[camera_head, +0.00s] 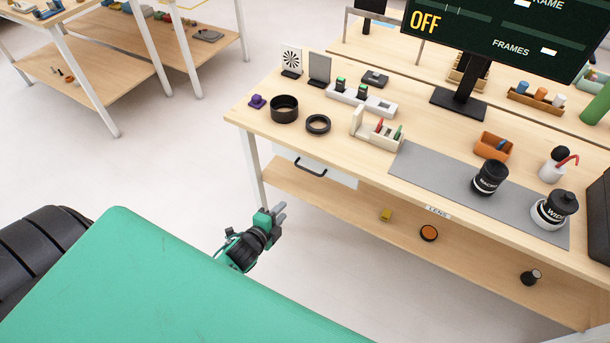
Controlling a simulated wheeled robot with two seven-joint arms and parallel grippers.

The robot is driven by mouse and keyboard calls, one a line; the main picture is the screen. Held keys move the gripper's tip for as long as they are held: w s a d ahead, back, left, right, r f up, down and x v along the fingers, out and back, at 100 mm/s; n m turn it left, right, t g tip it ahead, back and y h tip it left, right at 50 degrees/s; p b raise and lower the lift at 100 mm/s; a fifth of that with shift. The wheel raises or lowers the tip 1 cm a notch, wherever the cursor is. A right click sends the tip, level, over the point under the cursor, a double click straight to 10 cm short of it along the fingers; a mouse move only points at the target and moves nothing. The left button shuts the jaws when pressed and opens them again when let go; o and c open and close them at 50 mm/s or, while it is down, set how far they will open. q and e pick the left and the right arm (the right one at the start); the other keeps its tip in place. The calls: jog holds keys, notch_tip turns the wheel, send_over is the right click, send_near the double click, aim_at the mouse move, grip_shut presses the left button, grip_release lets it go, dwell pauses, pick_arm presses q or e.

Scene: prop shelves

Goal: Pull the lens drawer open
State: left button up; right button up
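A white drawer front (340,178) sits under the left part of the table top and looks shut. Its black bar handle (310,170) is on the front face. A label reading LENS (437,211) is on the table's front edge, to the right of this drawer front. My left gripper (281,210) is below and to the left of the handle in the picture, over the floor in front of the table. Its two grey fingers look apart with nothing between them, and it does not touch the drawer. My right gripper is not in view.
The table top (350,95) carries a black ring (318,124), a grey mat (425,175) and two labelled lenses, one of them black (490,179). A lower shelf (360,215) holds small items. The floor (180,170) left of the table is clear.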

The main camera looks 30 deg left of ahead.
pick_arm(q)
notch_tip(320, 180, up, 6)
jog(key=w+m+t, duration=0.1)
jog(key=w+m, duration=0.1)
jog(key=p+x, duration=0.1)
jog(key=x, duration=1.2)
jog(key=shift+d, duration=0.35)
jog(key=shift+w, duration=0.15)
grip_shut()
